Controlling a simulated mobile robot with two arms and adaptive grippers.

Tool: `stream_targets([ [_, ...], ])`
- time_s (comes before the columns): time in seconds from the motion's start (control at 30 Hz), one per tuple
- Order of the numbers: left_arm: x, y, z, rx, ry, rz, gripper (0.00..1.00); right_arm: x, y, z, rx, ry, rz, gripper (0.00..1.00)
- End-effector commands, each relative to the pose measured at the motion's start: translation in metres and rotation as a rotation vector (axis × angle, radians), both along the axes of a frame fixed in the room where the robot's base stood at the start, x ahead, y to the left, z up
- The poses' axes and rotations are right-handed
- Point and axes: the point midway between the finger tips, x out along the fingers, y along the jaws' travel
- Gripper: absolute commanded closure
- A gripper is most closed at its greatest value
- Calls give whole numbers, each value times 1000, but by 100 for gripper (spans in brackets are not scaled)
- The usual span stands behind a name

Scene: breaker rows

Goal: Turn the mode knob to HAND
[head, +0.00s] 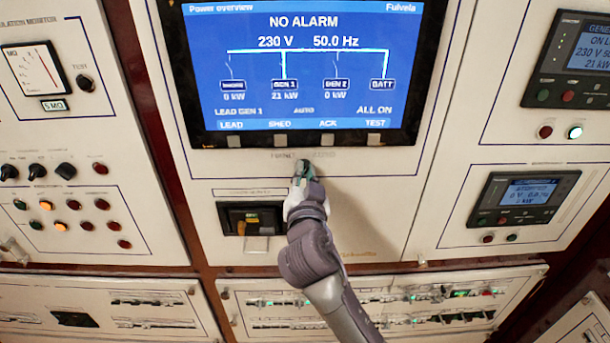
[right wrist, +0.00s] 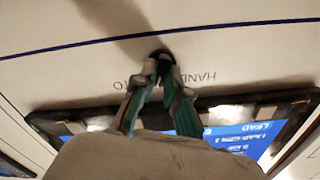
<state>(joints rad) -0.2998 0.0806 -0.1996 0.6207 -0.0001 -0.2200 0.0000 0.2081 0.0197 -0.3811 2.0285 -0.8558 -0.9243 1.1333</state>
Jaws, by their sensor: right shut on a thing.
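The mode knob (right wrist: 160,54) is a small dark knob on the cream panel, just below the big screen. In the right wrist view it sits between upside-down lettering: HAND at the right and a partly hidden word ending in TO at the left. My right gripper (right wrist: 160,72) is shut on it, one finger on each side. In the head view the same gripper (head: 303,170) reaches up to the panel and hides most of the knob. Which way the knob points is hard to tell. The screen (head: 300,60) reads NO ALARM and AUTO. My left gripper is not in view.
A dark-framed device (head: 250,219) is set into the panel just left of my right gripper. Small knobs and lamps (head: 60,205) fill the left panel. Two controllers with displays (head: 523,197) are at the right. Breaker rows (head: 150,302) run along the bottom.

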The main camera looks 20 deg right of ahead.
Motion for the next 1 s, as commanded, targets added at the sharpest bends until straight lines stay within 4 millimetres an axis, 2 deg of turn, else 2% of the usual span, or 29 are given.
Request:
stream_targets([
  [0.7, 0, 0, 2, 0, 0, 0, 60, 1, 3, -1, -643, 188, 1, 100],
  [1.0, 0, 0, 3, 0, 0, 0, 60, 1, 4, -1, -856, 249, 1, 100],
])
